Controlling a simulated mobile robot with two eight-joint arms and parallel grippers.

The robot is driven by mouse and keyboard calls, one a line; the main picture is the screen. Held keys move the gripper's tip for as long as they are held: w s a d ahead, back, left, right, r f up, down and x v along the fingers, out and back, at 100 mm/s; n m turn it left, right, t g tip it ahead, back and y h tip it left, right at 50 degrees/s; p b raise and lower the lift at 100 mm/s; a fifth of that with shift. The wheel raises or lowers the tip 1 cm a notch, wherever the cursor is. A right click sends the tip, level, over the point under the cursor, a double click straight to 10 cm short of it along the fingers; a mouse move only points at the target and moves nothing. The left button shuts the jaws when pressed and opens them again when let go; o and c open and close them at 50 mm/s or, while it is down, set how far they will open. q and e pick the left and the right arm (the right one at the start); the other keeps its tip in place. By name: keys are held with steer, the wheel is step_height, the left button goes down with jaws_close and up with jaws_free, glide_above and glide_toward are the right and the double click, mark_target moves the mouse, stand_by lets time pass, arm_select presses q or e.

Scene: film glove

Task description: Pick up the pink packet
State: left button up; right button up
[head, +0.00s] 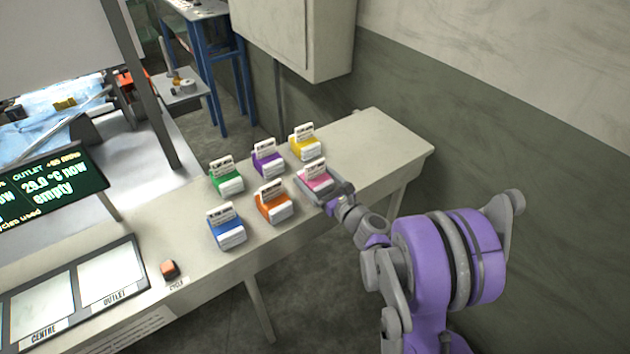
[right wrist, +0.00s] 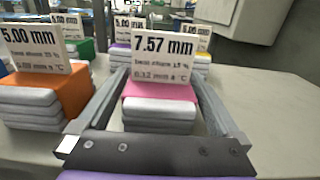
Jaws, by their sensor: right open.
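The pink packet (head: 316,179) is a white stack with a pink band and a label card on top. It sits on the light table at the right end of the front row of packets. In the right wrist view the pink packet (right wrist: 160,104) stands between the two fingers, and its card reads 7.57 mm. My right gripper (head: 326,188) is open around the packet, one finger on each side. Whether the fingers touch it I cannot tell. My left gripper is not in view.
Close by stand the orange packet (head: 273,202), yellow packet (head: 305,143), purple packet (head: 267,160), green packet (head: 226,178) and blue packet (head: 227,227). The table (head: 375,140) is clear to the right. A cabinet (head: 300,35) hangs on the wall behind.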

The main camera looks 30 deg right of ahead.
steer(key=c, duration=1.2)
steer(key=shift+r, duration=0.1)
